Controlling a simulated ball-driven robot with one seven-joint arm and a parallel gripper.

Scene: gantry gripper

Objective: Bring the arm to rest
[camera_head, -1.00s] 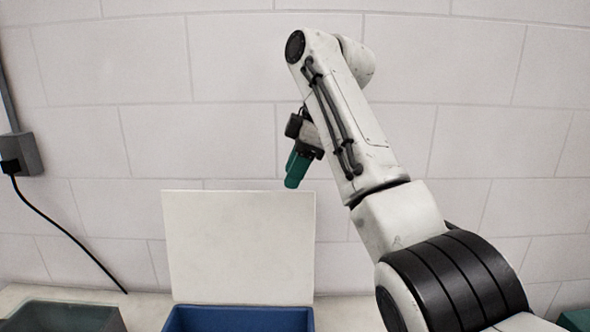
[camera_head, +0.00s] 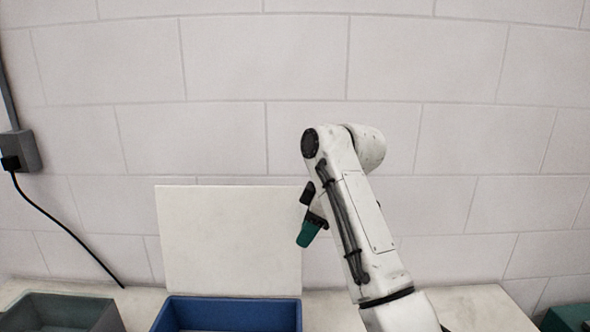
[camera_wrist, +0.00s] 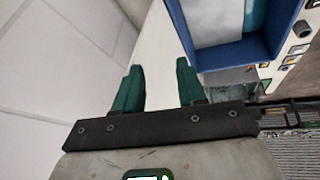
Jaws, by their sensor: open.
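My white arm (camera_head: 372,232) rises from the lower right in the head view and bends at its top joint. My gripper (camera_head: 308,235) has green fingers and hangs from the folded arm in front of the white panel's right edge, above the counter. In the wrist view my gripper (camera_wrist: 157,82) shows its two green fingers spread apart. Nothing is between them. The wrist view looks past the fingers at a white surface and a blue bin (camera_wrist: 273,50) to the upper right.
In the head view the blue bin (camera_head: 157,318) stands on the counter (camera_head: 480,305) before a white panel (camera_head: 228,240). A grey-green bin (camera_head: 95,318) is at the left and a green box (camera_head: 572,316) at the right. A wall box (camera_head: 28,150) has a hanging cable.

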